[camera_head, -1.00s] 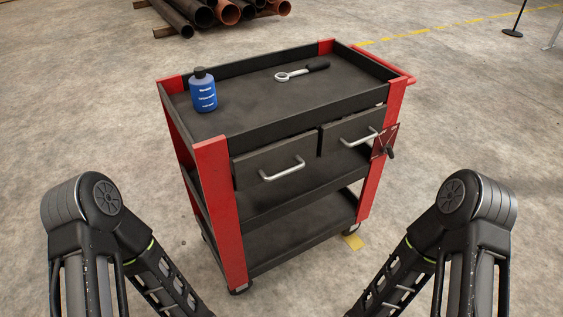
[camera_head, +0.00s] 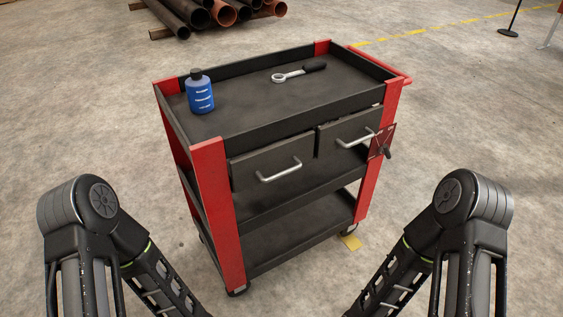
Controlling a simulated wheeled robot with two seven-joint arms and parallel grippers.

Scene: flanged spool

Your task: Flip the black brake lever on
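The black brake lever (camera_head: 387,151) sits on a red plate (camera_head: 376,143) fixed to the right front post of a red and black tool cart (camera_head: 208,180). The lever is small in the head view, and its exact setting is hard to tell. My two arms come in at the lower left and lower right, both well short of the cart. Both grippers are outside the picture, below the bottom edge.
A blue bottle (camera_head: 199,93) and a ratchet wrench (camera_head: 297,73) lie or stand on the cart's top tray. Two drawers with silver handles (camera_head: 279,171) face me. Pipes (camera_head: 190,14) lie at the back left.

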